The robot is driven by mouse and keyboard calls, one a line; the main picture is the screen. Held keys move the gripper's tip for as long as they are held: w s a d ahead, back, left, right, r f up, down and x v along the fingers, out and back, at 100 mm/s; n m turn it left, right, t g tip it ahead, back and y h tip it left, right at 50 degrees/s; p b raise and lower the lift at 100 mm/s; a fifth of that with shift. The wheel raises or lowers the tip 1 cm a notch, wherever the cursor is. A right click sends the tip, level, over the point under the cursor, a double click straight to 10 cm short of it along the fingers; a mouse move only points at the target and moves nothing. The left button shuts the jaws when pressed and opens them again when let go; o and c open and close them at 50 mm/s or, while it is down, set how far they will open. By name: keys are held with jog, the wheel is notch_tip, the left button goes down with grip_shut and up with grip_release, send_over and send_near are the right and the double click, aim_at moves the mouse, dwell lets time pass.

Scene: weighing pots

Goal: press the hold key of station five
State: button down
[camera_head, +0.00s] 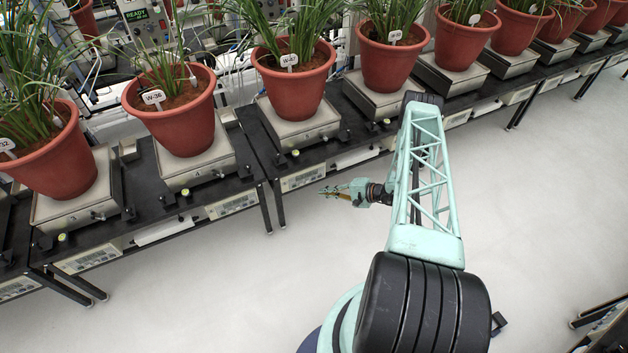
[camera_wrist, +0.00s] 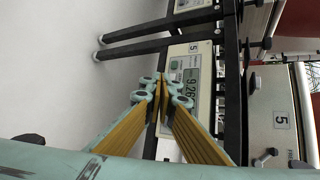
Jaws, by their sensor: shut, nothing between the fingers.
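The station five panel (camera_wrist: 193,48) is a pale box marked 5, with a grey display (camera_wrist: 191,85) reading about 9.26, seen turned sideways in the wrist view. In the head view the pale panel (camera_head: 303,178) sits on the bench front below the scale with the W-47 pot (camera_head: 294,88). My gripper (camera_head: 322,193) is shut and empty, just in front of and to the right of that panel. In the wrist view its fingertips (camera_wrist: 161,78) overlap the panel's edge by the display. I cannot tell whether they touch it. The hold key cannot be made out; the fingers cover part of the panel.
The station five scale (camera_wrist: 279,115) carries a 5 label. Red pots with grassy plants, such as W-36 (camera_head: 175,112), stand on scales along the black bench (camera_head: 258,150). Bench legs (camera_head: 278,207) stand nearby. The pale floor (camera_head: 200,290) in front is clear.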

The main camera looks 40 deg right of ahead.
jog(key=shift+s+d+f+m, duration=0.1)
jog(key=shift+s+f, duration=0.15)
jog(key=shift+f, duration=0.2)
jog(key=shift+s+a+f+m, duration=0.1)
jog(key=shift+s+f, duration=0.2)
jog(key=shift+f, duration=0.2)
jog(key=shift+s+d+f+m, duration=0.1)
jog(key=shift+s+f, duration=0.15)
jog(key=shift+f, duration=0.2)
jog(key=shift+w, duration=0.25)
jog(key=w+d+b, duration=0.2)
jog(key=w+b, duration=0.1)
jog(key=w, duration=0.5)
jog(key=shift+b, duration=0.3)
jog(key=shift+w+d+b, duration=0.2)
jog(key=shift+w+b, duration=0.55)
jog(key=shift+w, duration=0.15)
dwell(2.0)
jog(key=shift+s, duration=0.15)
dwell(0.4)
jog(key=shift+s+a, duration=0.2)
jog(key=shift+s, duration=0.5)
jog(key=shift+s+p, duration=0.1)
jog(key=shift+p, duration=0.2)
